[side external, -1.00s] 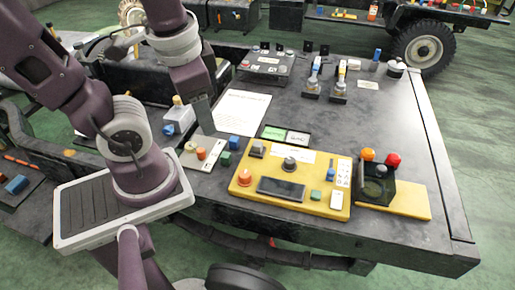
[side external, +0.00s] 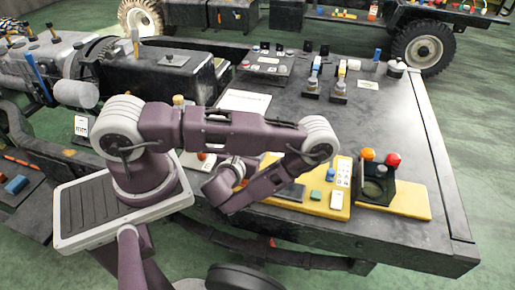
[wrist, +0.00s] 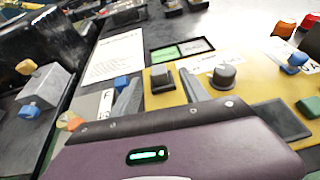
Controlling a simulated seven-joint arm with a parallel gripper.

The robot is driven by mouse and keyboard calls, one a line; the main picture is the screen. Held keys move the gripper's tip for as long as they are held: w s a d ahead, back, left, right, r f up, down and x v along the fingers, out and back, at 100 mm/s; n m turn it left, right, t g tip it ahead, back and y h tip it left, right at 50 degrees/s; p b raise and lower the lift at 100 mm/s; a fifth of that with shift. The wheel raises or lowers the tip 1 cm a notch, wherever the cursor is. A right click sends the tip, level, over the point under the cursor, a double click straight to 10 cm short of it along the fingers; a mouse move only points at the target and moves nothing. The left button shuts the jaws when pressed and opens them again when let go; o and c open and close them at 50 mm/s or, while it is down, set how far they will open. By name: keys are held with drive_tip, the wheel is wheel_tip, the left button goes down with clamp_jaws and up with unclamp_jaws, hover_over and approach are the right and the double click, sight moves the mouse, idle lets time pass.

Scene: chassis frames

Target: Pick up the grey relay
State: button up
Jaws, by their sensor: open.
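The grey relay looks to be the small dark grey block (wrist: 162,80) on the yellow panel (wrist: 260,85), seen in the wrist view. My gripper (wrist: 160,76) is open, with one grey finger to the left of the block and the other to its right. The fingers look apart from the block, but I cannot tell their height above it. A round grey knob (wrist: 225,76) stands on the panel just right of the right finger. In the side view my arm hides the block, and my fingertips cannot be made out there.
A green-and-grey display (wrist: 182,49) lies behind the block, and a white sheet (wrist: 117,55) is to its left. Blue, orange and green parts stand around. A black holder with orange and red balls (side external: 379,175) stands at the panel's right. The dark tabletop (side external: 405,130) behind it is clear.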

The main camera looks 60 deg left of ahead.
drive_tip(key=x, duration=0.6)
drive_tip(key=shift+w+a+f, duration=0.1)
drive_tip(key=shift+a+f, duration=0.1)
drive_tip(key=shift+a, duration=0.1)
clamp_jaws()
